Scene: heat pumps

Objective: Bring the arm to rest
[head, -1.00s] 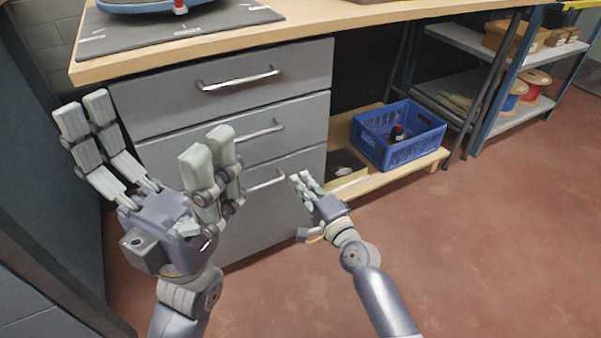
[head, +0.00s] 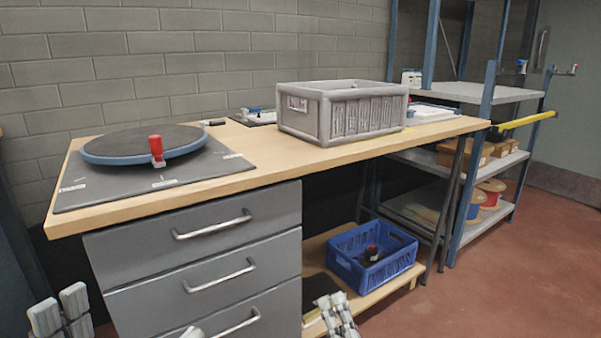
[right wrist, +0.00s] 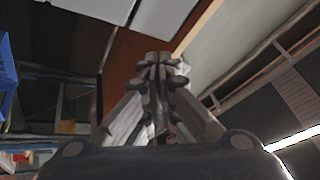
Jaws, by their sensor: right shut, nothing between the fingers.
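My right gripper (head: 338,312) shows at the bottom edge of the head view, in front of the lower shelf and just right of the drawer unit. In the right wrist view its fingers (right wrist: 158,75) are together and hold nothing. My left gripper (head: 60,312) shows only in part at the bottom left corner of the head view. Pale fingertips stand up there, and another pale tip shows at the bottom edge in front of the drawers. The rest of both arms is out of the head view.
A wooden workbench (head: 260,172) carries a round turntable (head: 115,146) with a red handle on a dark mat (head: 85,198) and a grey crate (head: 365,118). Grey drawers (head: 200,222) stand below. A blue crate (head: 345,270) holds a dark bottle. Red floor (head: 530,270) is clear at right.

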